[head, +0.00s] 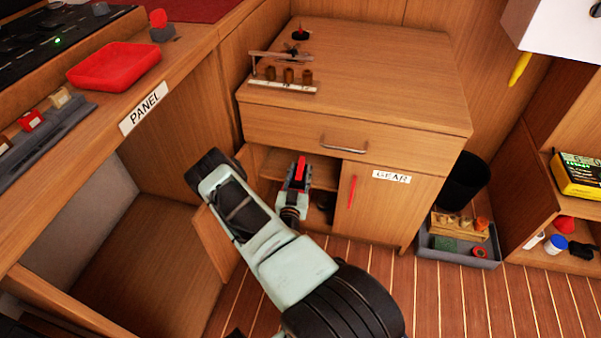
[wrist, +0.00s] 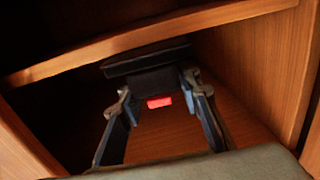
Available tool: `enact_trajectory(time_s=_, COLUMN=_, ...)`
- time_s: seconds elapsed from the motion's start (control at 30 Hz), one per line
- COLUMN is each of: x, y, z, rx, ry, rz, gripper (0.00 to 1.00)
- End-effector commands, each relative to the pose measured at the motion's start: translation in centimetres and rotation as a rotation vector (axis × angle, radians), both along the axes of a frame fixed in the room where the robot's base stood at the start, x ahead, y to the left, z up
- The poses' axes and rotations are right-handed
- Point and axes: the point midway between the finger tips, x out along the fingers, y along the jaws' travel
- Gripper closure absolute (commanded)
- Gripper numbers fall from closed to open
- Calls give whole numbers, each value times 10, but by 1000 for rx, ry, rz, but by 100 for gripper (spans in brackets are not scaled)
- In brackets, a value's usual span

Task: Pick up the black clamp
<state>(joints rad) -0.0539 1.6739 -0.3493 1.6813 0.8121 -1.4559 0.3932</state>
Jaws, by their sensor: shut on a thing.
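My gripper (wrist: 156,84) shows in the wrist view with its two fingers closed on the sides of a black object, which looks like the black clamp (wrist: 150,80). The clamp has a wide flat dark bar across its top and a small red part at its lower middle, between the fingers. In the head view my arm reaches into the open left side of the cabinet (head: 354,136) under the drawer. The clamp cannot be made out clearly there. I cannot tell whether it rests on anything.
A wooden shelf edge (wrist: 150,42) crosses just above the clamp, with side walls close by. The cabinet's left door (head: 217,243) stands open; the GEAR door (head: 386,206) is shut. A grey tray (head: 455,256) and black bin (head: 464,182) stand right of the cabinet.

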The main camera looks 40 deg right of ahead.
Motion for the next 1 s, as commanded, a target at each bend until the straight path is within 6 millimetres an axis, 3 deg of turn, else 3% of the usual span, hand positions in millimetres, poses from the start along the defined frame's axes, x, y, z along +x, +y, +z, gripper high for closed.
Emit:
enact_trajectory(time_s=0.13, x=0, y=0, z=0, rx=-1, ry=-1, rz=1, gripper=100)
enact_trajectory(time_s=0.17, x=0, y=0, z=0, rx=-1, ry=-1, rz=1, gripper=68)
enact_trajectory(time_s=0.33, x=0, y=0, z=0, rx=-1, ry=-1, rz=1, gripper=49)
enact_trajectory(time_s=0.73, x=1, y=0, z=7, rx=-1, ry=-1, rz=0, gripper=48)
enact_trajectory(time_s=1.0, x=1, y=0, z=49, rx=-1, ry=-2, rz=1, gripper=48)
